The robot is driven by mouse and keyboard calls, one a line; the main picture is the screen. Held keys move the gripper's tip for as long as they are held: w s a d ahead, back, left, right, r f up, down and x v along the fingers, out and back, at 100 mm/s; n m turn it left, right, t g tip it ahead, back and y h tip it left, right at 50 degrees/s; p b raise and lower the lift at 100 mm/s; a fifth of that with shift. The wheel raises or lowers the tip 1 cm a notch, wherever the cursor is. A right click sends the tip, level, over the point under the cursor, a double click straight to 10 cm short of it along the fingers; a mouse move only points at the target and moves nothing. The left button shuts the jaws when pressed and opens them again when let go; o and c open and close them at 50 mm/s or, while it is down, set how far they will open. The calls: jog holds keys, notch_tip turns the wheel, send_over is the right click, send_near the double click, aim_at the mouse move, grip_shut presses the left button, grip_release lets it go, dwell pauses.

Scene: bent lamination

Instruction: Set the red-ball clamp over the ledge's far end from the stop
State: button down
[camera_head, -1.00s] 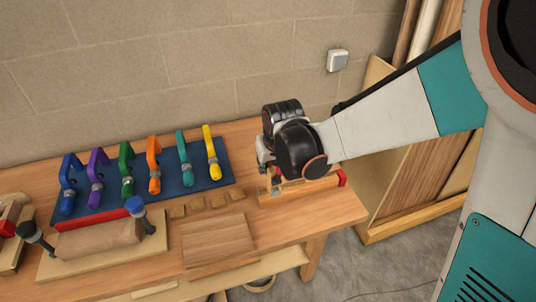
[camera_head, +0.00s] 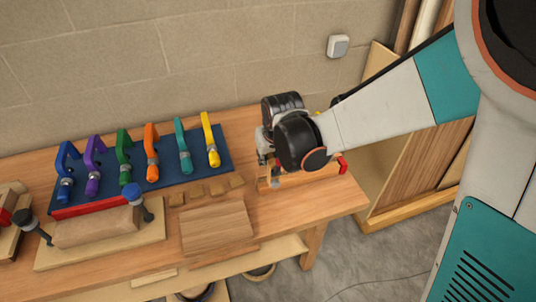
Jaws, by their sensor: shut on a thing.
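The wooden ledge (camera_head: 312,179) lies along the right end of the bench, with the red stop (camera_head: 342,165) at its right end. My gripper (camera_head: 268,168) is over the left part of the ledge, away from the stop. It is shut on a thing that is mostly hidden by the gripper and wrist. A small grey metal part (camera_head: 276,180) shows below it, against the ledge's left end. I take it for the red-ball clamp, but no red ball can be made out. I cannot tell whether the clamp touches the ledge.
A blue board (camera_head: 222,172) holds several coloured clamps, from blue to yellow. Small wooden blocks (camera_head: 196,191) and a flat wooden board (camera_head: 216,228) lie left of the ledge. A bent wood form (camera_head: 98,226) with dark clamps stands front left. The wall is behind.

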jog(key=shift+f, duration=0.35)
dwell(0.3)
jog(key=shift+f+b, duration=1.95)
jog(key=shift+f, duration=0.1)
jog(key=shift+f, duration=0.2)
jog(key=shift+f+b, duration=1.55)
jog(key=shift+f, duration=0.1)
jog(key=shift+s+f+b, duration=0.25)
jog(key=shift+s+b, duration=0.05)
jog(key=shift+b, duration=0.05)
jog(key=c, duration=1.3)
grip_release()
jog(key=shift+w+f, duration=0.15)
